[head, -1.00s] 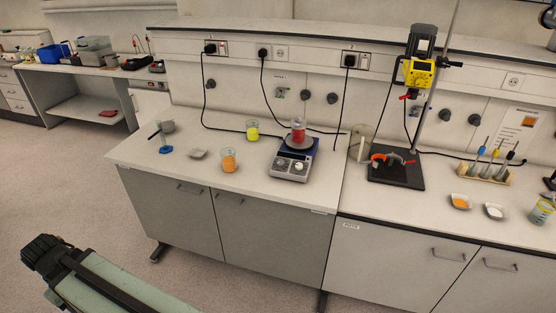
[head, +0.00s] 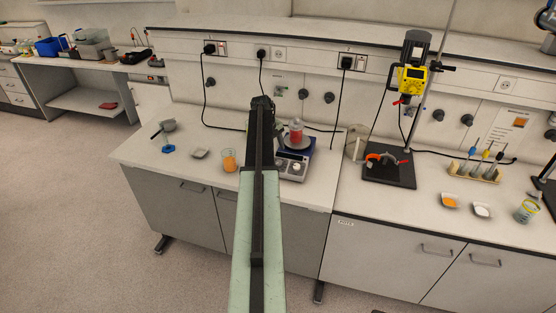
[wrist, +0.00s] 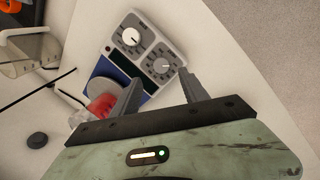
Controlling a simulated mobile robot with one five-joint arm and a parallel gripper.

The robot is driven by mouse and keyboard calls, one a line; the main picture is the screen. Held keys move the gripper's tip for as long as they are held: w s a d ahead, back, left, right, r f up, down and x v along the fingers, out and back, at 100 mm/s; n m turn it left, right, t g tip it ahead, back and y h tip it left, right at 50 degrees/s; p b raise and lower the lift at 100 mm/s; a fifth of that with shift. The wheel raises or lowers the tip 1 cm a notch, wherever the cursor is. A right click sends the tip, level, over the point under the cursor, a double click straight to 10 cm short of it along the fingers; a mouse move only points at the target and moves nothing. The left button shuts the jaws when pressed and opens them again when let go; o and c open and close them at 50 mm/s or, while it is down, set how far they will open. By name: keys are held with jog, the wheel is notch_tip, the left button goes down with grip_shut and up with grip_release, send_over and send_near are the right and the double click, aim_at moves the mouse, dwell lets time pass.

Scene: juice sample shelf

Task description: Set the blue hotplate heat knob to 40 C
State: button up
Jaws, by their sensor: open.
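The blue hotplate (head: 294,168) stands on the bench just right of my arm, with a beaker of red liquid (head: 295,133) on its round plate. In the wrist view, its light front panel (wrist: 145,52) carries two white knobs with dial marks, one knob (wrist: 130,37) at upper left and another knob (wrist: 161,65) nearer my fingers. I cannot read which is heat or the numbers. My gripper (head: 262,103) is over the bench beside the hotplate. In the wrist view, my open gripper (wrist: 159,77) has its fingers apart across the panel's near side, with nothing held.
A beaker of orange liquid (head: 229,161) stands left of my arm, with a small white dish (head: 200,153) beyond it. A stand with a black base (head: 389,173) is to the right. Power cables hang along the wall behind.

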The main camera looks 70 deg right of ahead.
aim_at(279, 162)
jog(key=b+x, duration=0.7)
jog(key=x, duration=0.1)
jog(key=shift+w+a+b, duration=0.1)
jog(key=shift+b, duration=0.25)
jog(key=shift+r, duration=0.1)
grip_shut()
